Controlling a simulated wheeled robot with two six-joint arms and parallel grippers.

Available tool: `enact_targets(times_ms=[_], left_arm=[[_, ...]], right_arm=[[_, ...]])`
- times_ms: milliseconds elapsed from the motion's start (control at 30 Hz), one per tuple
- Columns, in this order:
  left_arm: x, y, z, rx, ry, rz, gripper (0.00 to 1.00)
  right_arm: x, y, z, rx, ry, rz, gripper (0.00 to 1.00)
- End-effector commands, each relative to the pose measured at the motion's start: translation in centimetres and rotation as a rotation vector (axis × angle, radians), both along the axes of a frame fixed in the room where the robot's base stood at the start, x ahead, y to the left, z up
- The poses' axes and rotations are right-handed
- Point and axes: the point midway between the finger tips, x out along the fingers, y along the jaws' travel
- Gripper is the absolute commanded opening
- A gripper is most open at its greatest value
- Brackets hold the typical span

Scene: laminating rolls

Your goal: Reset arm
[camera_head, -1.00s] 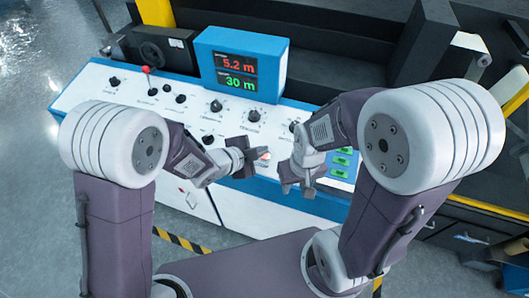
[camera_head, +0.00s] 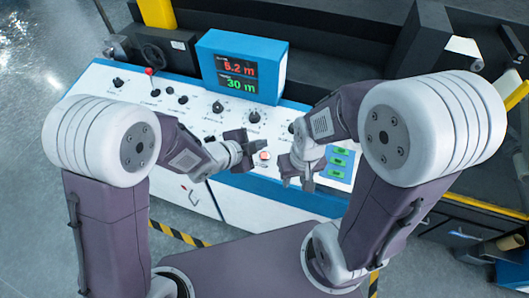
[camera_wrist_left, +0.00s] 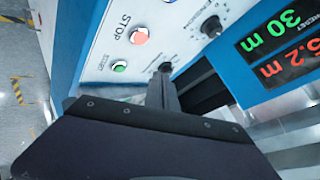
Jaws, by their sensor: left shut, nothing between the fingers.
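My left gripper (camera_head: 246,150) is over the front part of the white control panel (camera_head: 100,97), just left of a red button (camera_head: 264,156). In the left wrist view its fingers (camera_wrist_left: 164,72) are together and empty, pointing towards the panel near a black knob. That view also shows the red STOP button (camera_wrist_left: 139,36) and the green START button (camera_wrist_left: 119,66), apart from the fingers. My right gripper (camera_head: 298,182) hangs to the right of the red button, fingers pointing down. Its finger gap is too small to judge, and I see nothing held in it.
A blue display box (camera_head: 241,66) reading 5.2 m and 30 m stands behind the knobs. Green switches (camera_head: 338,160) lie right of my right gripper. A red-tipped lever (camera_head: 150,74) rises at the panel's left. Dark machine rollers and frames fill the back and right.

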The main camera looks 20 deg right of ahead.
Motion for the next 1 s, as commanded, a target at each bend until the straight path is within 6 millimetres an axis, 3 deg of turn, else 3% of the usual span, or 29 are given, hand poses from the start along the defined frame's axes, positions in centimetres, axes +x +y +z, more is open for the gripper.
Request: enact_targets(times_ms=[633, 733, 767, 867, 933, 1000], left_arm=[[0.1, 0.0, -0.1, 0.000, 0.000, 0.002, 0.00], [1.6, 1.6, 0.8, -0.009, -0.018, 0.050, 0.00], [2.6, 2.6, 1.7, -0.018, -0.035, 0.079, 0.00], [6.2, 8.9, 5.3, -0.041, -0.082, 0.268, 0.00], [7.2, 15.5, 5.6, -0.024, -0.009, 0.501, 0.00], [5.9, 21.9, 4.6, -0.027, 0.141, 0.769, 0.00]], right_arm=[[0.0, 0.0, -0.1, 0.000, 0.000, 0.000, 0.36], [0.0, 0.0, -0.1, 0.000, 0.000, 0.000, 0.36], [0.0, 0.0, -0.1, 0.000, 0.000, 0.000, 0.36], [0.0, 0.0, -0.1, 0.000, 0.000, 0.000, 0.36], [0.0, 0.0, -0.1, 0.000, 0.000, 0.000, 0.36], [0.0, 0.0, -0.1, 0.000, 0.000, 0.000, 0.36]])
